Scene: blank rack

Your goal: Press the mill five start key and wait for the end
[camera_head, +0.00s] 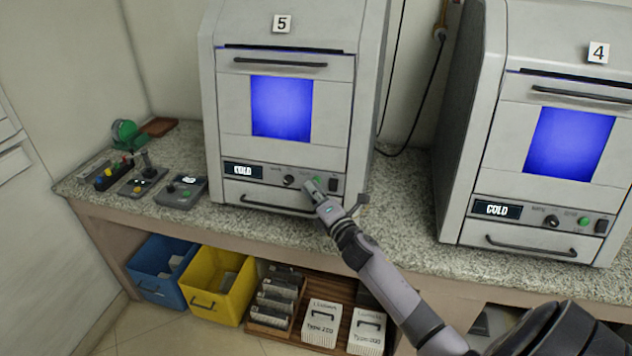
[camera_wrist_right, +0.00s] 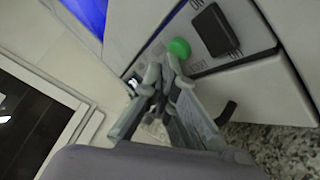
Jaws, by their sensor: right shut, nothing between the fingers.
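Mill five (camera_head: 281,110) is a pale grey machine labelled 5, with a lit blue window and a small display reading COLD (camera_head: 243,170). Its green start key (camera_head: 317,179) is on the front panel, and it shows in the right wrist view (camera_wrist_right: 180,47). My right gripper (camera_head: 312,188) is shut and empty, its tips at the panel right by the green key. In the right wrist view the fingertips (camera_wrist_right: 162,72) are just below the key; I cannot tell whether they touch it. My left gripper is not in view.
A similar machine labelled 4 (camera_head: 555,130) stands to the right, also reading COLD. Small control boxes (camera_head: 181,191) lie on the speckled counter (camera_head: 270,226) at left. Blue (camera_head: 150,285) and yellow (camera_head: 215,300) bins sit below. A black switch (camera_wrist_right: 215,30) is beside the green key.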

